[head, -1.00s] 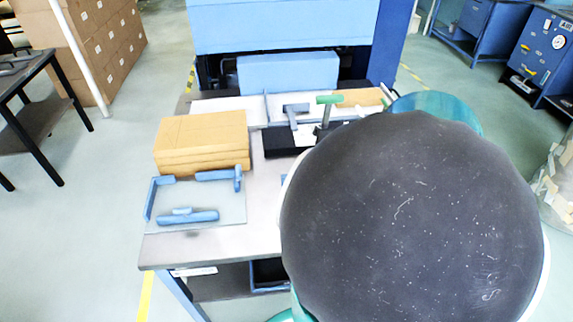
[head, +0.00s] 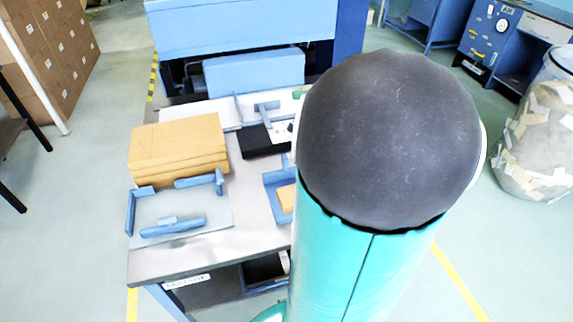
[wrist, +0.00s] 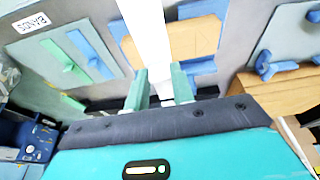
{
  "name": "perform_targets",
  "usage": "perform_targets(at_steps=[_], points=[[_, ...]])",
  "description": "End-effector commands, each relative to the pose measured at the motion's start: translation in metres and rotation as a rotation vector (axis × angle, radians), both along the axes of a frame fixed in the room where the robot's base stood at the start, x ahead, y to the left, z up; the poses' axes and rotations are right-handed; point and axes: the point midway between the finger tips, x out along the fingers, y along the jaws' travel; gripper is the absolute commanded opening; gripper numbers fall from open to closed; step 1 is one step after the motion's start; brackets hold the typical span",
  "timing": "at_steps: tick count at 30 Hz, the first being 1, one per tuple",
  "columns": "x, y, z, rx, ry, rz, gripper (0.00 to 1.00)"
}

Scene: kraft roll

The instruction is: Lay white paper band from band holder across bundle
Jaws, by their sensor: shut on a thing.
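In the wrist view, the green fingertips of my gripper (wrist: 160,87) are shut on the white paper band (wrist: 146,30). The band runs from the fingers up past the top edge of the picture. It crosses in front of a tan kraft bundle (wrist: 196,38), which shows on both sides of it beside blue parts. I cannot tell whether the band touches the bundle. In the head view, a tan piece (head: 287,198) shows in a blue tray (head: 272,180), partly hidden by my arm. My gripper and the band are hidden there. I cannot make out the band holder for certain.
A tan kraft stack (head: 178,150) stands on the table's left, behind a grey plate with blue stops (head: 172,227). A black block (head: 258,143) lies farther back, before a large blue machine (head: 250,28). A bag of scraps (head: 540,130) stands right.

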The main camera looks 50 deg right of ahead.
Motion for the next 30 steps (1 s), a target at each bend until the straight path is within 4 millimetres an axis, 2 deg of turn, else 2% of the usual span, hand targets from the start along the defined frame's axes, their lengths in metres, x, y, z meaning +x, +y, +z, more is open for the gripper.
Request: perform_targets(at_steps=[1,6,12,17,21,24,30], points=[[0.013,-0.002,-0.006,0.003,-0.003,0.004,0.03],[0.035,-0.003,-0.035,0.005,0.0,0.006,0.03],[0.054,-0.006,-0.055,0.001,-0.002,0.003,0.03],[0.061,-0.006,-0.064,0.002,-0.001,0.003,0.03],[0.061,-0.006,-0.085,0.003,0.0,0.001,0.03],[0.062,-0.007,-0.094,0.0,-0.001,0.001,0.03],[0.061,-0.007,-0.094,-0.001,-0.002,0.001,0.03]])
